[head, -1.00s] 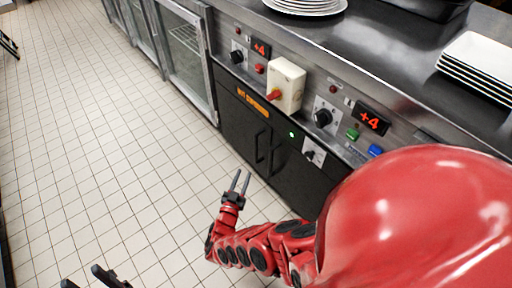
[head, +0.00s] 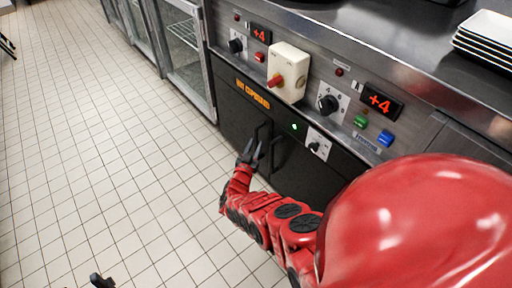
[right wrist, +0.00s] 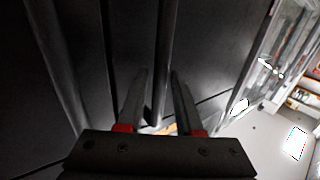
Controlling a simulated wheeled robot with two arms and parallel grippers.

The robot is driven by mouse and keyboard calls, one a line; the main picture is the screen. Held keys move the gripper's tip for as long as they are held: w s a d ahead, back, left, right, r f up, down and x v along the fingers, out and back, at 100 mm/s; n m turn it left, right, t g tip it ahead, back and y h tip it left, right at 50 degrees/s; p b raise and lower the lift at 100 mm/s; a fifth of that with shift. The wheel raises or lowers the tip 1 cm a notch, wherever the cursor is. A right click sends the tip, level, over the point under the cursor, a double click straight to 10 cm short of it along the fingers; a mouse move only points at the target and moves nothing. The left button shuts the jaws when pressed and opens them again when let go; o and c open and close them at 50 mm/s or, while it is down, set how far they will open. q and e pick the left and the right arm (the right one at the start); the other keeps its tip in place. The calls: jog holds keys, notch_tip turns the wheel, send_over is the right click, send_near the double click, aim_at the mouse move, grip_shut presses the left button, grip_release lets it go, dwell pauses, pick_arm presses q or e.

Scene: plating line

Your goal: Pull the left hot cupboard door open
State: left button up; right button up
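The hot cupboard's left door (head: 236,118) is dark and looks closed, under the orange label (head: 253,94). Its upright black bar handle (head: 261,132) is beside the right door's handle (head: 277,152). My right gripper (head: 250,150) is at the left door's handle. In the right wrist view, the gripper's two fingers (right wrist: 158,78) are apart, with the left handle bar (right wrist: 165,45) between them; whether either finger touches it I cannot tell. The right door's handle (right wrist: 52,60) is at the left of that view. My left gripper (head: 102,281) barely shows at the bottom edge.
The control panel above the doors has a cream switch box (head: 289,72) and knobs. A glass-door cabinet (head: 185,50) stands to the left. White plates (head: 487,38) sit on the counter. The tiled floor (head: 100,150) before the doors is clear.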

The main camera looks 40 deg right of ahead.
jog(key=shift+w+d, duration=0.45)
jog(key=shift+d, duration=0.15)
grip_shut()
dwell(1.1)
